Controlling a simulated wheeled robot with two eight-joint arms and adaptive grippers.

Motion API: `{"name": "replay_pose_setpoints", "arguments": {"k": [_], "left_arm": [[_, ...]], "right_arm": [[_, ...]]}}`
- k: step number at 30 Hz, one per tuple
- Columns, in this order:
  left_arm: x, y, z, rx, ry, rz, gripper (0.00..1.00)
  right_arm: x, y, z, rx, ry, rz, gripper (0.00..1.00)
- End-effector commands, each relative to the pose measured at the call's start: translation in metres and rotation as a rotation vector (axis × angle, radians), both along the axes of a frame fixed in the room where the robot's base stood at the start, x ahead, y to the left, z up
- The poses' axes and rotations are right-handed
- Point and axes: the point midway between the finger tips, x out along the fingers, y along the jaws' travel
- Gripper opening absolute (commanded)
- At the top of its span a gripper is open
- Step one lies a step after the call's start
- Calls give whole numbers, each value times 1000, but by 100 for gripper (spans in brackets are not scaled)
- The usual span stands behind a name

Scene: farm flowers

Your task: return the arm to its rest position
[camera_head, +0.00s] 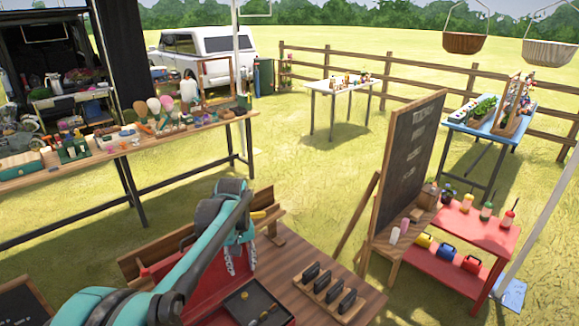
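My teal and grey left arm (190,265) comes in from the bottom left and bends at a grey joint above the wooden table (300,262). My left gripper (241,260) points down from it, over the red surface (185,297) on the table. Its two silver fingers stand apart with nothing visible between them. Its height above the red surface is hard to tell. My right gripper is not in view.
A black tray (238,308) with small items and a wooden rack (333,291) with black pieces are close to the gripper. A chalkboard (408,150) and a red shelf (480,228) stand to the right. A long cluttered table (60,180) is at the left. Grass lies between.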

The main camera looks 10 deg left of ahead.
Motion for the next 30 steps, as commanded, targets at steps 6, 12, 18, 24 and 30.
{"name": "replay_pose_setpoints", "arguments": {"k": [6,12,18,24,30], "left_arm": [[-37,-5,18,7,-90,-69,39],[-87,-10,30,25,-216,-165,39],[-138,-15,27,53,-343,-259,39],[-185,-18,9,91,-465,-349,39],[-217,-20,-13,128,-560,-419,39]], "right_arm": [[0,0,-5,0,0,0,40],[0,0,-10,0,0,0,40],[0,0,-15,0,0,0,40],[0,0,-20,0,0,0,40],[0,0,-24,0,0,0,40]]}}
